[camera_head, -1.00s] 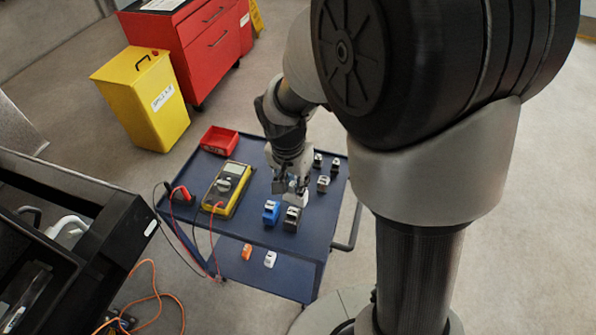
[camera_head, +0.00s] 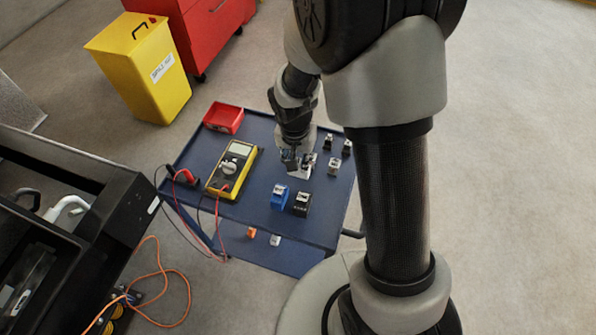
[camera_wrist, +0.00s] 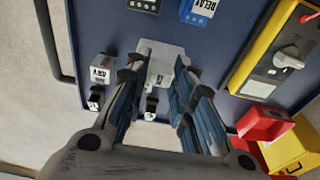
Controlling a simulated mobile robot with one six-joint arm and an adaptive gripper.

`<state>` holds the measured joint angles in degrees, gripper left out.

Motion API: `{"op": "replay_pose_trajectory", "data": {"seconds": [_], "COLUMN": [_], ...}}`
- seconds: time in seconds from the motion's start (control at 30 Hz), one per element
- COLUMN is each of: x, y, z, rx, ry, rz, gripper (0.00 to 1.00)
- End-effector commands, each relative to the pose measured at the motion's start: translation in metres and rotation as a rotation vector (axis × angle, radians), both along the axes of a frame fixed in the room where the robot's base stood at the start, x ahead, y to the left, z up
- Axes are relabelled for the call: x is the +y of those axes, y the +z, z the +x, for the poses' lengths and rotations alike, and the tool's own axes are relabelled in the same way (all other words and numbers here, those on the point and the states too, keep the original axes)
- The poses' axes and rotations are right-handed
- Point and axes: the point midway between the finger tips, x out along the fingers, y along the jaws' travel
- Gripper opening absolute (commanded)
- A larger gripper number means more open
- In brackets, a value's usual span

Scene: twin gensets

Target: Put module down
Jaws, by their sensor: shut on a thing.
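My gripper (camera_head: 296,160) is over the blue cart top and points down. It is shut on a pale grey-white module (camera_head: 303,169), which also shows between the fingers in the wrist view (camera_wrist: 160,67). The fingers cover part of the module. I cannot tell whether its underside touches the cart top. A blue relay module (camera_head: 278,198) and a dark relay module (camera_head: 302,203) stand at the near side of the held module. Several small grey and dark modules stand to its right, one of them a grey-white module (camera_head: 334,166).
The cart top (camera_head: 200,152) also carries a yellow multimeter (camera_head: 232,168) with leads and a red bin (camera_head: 223,117). A lower shelf holds an orange piece (camera_head: 251,233) and a white piece (camera_head: 275,240). A yellow box (camera_head: 145,75) and a black open cabinet (camera_head: 110,205) stand left.

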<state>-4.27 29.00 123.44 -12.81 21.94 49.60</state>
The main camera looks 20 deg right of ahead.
Motion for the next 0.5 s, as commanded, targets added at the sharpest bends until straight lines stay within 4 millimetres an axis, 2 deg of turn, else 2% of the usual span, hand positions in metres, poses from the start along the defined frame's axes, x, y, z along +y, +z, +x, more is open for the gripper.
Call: {"op": "replay_pose_trajectory", "data": {"seconds": [0.17,0.4,0.5], "x": [0.0,0.0,0.0], "y": [-0.012,-0.047,-0.052], "z": [0.0,0.0,0.0], "rx": [-0.001,0.001,-0.001], "ry": [-0.001,-0.001,0.0], "rz": [0.0,0.001,0.0], "gripper": [0.0,0.0,0.0]}}
